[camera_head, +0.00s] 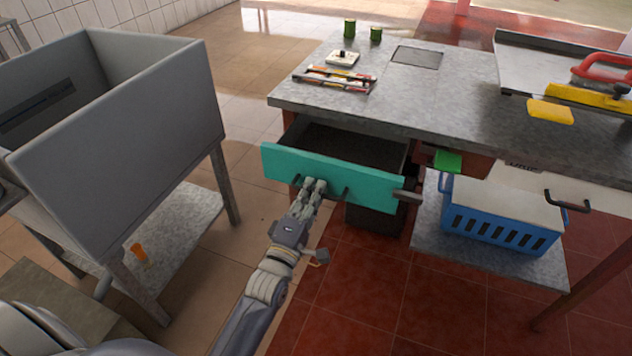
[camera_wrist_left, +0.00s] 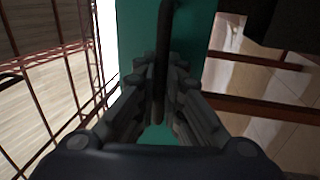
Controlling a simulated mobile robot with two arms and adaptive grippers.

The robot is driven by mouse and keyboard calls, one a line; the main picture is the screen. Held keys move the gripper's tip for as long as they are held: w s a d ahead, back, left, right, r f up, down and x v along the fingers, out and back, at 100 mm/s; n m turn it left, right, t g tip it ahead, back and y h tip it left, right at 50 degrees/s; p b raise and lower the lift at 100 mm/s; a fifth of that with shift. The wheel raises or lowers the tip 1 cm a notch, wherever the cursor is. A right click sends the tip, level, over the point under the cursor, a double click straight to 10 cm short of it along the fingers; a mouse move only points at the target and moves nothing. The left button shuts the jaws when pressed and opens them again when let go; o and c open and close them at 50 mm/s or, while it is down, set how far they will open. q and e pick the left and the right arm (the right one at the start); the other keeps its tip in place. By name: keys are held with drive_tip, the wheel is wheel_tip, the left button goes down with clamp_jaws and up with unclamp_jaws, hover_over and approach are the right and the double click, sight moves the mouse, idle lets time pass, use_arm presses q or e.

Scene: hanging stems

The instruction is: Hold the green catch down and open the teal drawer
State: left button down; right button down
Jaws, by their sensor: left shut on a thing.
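The teal drawer (camera_head: 276,163) stands pulled out from under the grey worktop, and its inside shows dark and empty. My left gripper (camera_head: 314,187) is shut on the dark drawer handle (camera_head: 345,195) at the middle of the teal front. In the left wrist view, the dark handle (camera_wrist_left: 162,40) runs between the fingers of the gripper (camera_wrist_left: 160,100), with the teal front (camera_wrist_left: 135,45) behind. The green catch (camera_head: 447,160) is under the worktop edge, right of the drawer, with nothing touching it. My right gripper is not in view.
The worktop (camera_head: 450,100) bears two green cans, a pale block, several long items, a tray and a yellow sponge (camera_head: 550,111). A blue crate (camera_head: 500,230) stands on the shelf below, right of the drawer. A grey bin (camera_head: 130,140) on legs stands at left. Floor before the drawer is clear.

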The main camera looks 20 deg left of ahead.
use_arm(q)
drive_tip(key=shift+s+f, duration=0.1)
drive_tip(key=shift+f, duration=0.05)
drive_tip(key=c, duration=1.7)
unclamp_jaws()
drive_tip(key=s, duration=0.4)
drive_tip(key=s+f, duration=0.1)
drive_tip(key=s, duration=0.3)
drive_tip(key=s+f, duration=0.1)
drive_tip(key=s, duration=0.2)
drive_tip(key=shift+s, duration=0.4)
